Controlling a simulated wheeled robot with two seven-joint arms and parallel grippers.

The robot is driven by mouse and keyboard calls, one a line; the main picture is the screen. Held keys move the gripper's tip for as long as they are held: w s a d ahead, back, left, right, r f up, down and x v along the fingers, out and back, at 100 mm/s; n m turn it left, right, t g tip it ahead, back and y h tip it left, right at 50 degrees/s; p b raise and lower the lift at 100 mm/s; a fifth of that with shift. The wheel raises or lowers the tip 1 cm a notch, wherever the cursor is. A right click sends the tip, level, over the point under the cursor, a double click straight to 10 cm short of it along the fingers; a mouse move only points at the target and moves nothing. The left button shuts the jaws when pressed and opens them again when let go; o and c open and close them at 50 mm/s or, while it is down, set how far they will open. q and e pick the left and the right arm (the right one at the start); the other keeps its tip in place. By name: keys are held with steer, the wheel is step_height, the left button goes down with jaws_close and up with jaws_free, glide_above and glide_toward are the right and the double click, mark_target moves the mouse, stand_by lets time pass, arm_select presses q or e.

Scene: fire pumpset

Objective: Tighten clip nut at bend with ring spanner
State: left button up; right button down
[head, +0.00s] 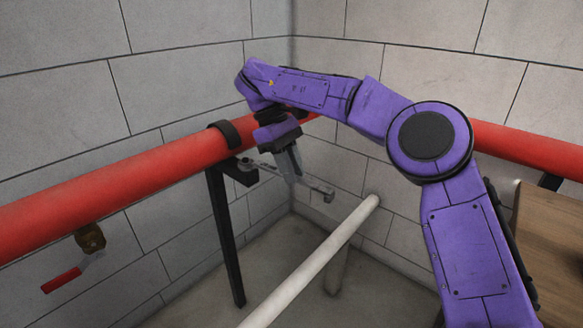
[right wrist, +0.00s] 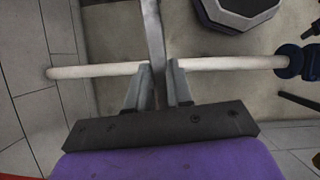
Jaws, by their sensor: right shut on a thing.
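My right gripper (head: 290,174) comes down from above beside the red pipe (head: 130,176), near the wall corner. It is shut on the grey spanner (head: 318,187), which runs from the clip area out to the right. The spanner also shows in the right wrist view (right wrist: 153,35), between the two fingers of the right gripper (right wrist: 159,75). A black clip (head: 227,134) wraps the red pipe above a black bracket post (head: 226,240). The spanner's left end is beside the bracket's top; the nut is too small to make out, and whether the ring is around it cannot be told. My left gripper is not in view.
A white pipe (head: 315,260) runs below the gripper, and shows in the right wrist view too (right wrist: 100,70). A valve with a red lever (head: 62,280) hangs under the red pipe at left. A wooden surface (head: 550,230) is at right. Block walls close in behind.

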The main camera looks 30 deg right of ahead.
steer(key=shift+d, duration=0.15)
steer(key=shift+r, duration=0.25)
steer(key=shift+d+r+p, duration=0.1)
steer(key=shift+r+p, duration=2.15)
steer(key=shift+r, duration=0.2)
steer(key=shift+f, duration=0.15)
